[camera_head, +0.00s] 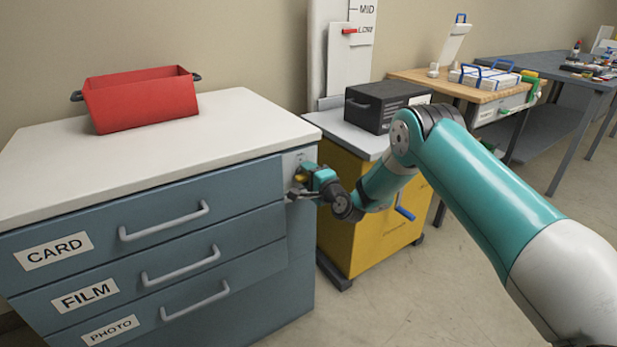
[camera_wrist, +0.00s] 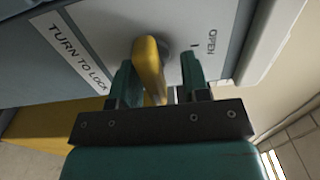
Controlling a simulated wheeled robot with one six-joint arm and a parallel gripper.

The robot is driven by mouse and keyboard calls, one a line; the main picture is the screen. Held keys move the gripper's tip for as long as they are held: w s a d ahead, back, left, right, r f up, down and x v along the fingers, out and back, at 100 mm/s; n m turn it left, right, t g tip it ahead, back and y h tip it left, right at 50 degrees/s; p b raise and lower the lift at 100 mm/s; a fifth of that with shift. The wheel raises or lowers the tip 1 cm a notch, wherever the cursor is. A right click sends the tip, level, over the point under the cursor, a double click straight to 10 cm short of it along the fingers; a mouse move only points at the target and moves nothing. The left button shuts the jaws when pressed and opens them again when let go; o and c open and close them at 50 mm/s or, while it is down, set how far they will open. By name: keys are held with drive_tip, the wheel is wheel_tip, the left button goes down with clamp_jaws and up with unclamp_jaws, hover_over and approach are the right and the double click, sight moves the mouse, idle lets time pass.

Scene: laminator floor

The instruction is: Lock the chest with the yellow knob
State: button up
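The blue-grey chest (camera_head: 150,262) has a white top and drawers labelled CARD, FILM and PHOTO, which look closed. Its yellow knob (camera_head: 300,178) is on a light plate at the right end of the front. In the wrist view, the knob (camera_wrist: 149,62) is an elongated handle on a plate marked TURN TO LOCK (camera_wrist: 75,58) and OPEN (camera_wrist: 212,42). My gripper (camera_wrist: 158,76) has one finger on each side of the knob. A gap shows between the knob and the right finger; contact on the left is unclear. In the head view, my gripper (camera_head: 306,181) is at the plate, partly hiding the knob.
A red open bin (camera_head: 140,100) stands on the chest top. A yellow cabinet (camera_head: 358,225) with a black box (camera_head: 385,104) on it stands close on the right. A wooden table (camera_head: 425,80) and grey bench (camera_head: 540,66) are further back. The floor in front is clear.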

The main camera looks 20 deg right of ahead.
drive_tip(key=shift+s+f, duration=0.15)
drive_tip(key=shift+s, duration=0.05)
drive_tip(key=shift+s+d+f, duration=0.1)
drive_tip(key=shift+s, duration=0.15)
drive_tip(key=b+v, duration=1.6)
drive_tip(key=b, duration=0.1)
drive_tip(key=shift+s+r, duration=0.3)
drive_tip(key=shift+d, duration=0.1)
